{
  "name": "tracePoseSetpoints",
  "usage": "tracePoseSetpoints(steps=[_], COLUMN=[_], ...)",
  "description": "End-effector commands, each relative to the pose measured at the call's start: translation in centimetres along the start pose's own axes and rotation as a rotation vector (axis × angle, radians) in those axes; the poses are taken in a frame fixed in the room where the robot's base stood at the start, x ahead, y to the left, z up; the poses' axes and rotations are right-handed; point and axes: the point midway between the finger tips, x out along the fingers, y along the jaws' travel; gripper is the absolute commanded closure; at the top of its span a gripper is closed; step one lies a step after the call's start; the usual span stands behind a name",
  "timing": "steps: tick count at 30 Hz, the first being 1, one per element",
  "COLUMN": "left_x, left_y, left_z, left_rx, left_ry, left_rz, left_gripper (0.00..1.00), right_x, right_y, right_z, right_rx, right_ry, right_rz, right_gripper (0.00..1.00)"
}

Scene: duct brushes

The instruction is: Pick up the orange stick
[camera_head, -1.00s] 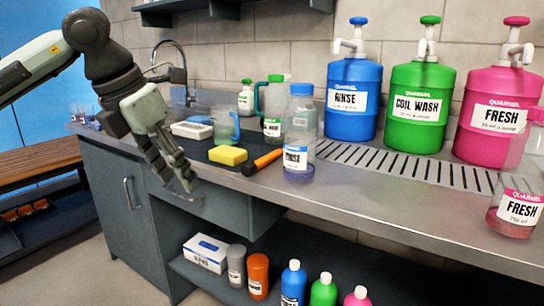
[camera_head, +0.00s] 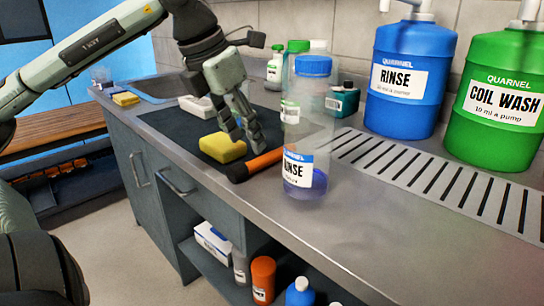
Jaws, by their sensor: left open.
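The orange stick (camera_head: 264,160) lies on the counter, with a black end (camera_head: 237,173) toward the front edge. Its far end is hidden behind the clear Rinse bottle (camera_head: 307,130). My left gripper (camera_head: 242,146) points down just behind the stick, next to the yellow sponge (camera_head: 222,148). It is open, and nothing shows between its fingers. I cannot tell whether a fingertip touches the stick or the sponge. My right gripper is not in view.
The Rinse bottle stands close to the right of the stick. A blue Rinse jug (camera_head: 403,85) and a green Coil Wash jug (camera_head: 500,105) stand behind a slotted drain (camera_head: 440,185). The counter's front right (camera_head: 370,235) is clear.

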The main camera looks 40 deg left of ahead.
Motion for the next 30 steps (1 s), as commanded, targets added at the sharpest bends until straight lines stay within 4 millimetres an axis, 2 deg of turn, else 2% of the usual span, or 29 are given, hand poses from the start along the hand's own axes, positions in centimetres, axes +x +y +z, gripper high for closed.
tracePoseSetpoints(steps=[4, 13, 17, 23, 30], left_x=[1.5, 5.3, 6.0, 6.0, 6.0], left_y=[0.1, 0.2, 0.2, 0.2, 0.2], left_z=[-0.1, -0.2, -0.2, -0.1, -0.1], left_rx=[0.0, 0.0, 0.0, 0.0, 0.0], left_ry=[0.004, 0.004, 0.0, -0.001, -0.001], left_rz=[-0.001, -0.001, 0.0, 0.0, 0.0], left_gripper=[0.55, 0.55, 0.55, 0.55, 0.82], right_x=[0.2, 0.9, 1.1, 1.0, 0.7], right_y=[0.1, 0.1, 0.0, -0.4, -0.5], right_z=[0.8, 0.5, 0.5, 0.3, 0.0], right_rx=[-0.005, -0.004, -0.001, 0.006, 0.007], right_ry=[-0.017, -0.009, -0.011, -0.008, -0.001], right_rz=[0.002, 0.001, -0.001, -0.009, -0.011], right_gripper=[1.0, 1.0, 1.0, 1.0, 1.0])
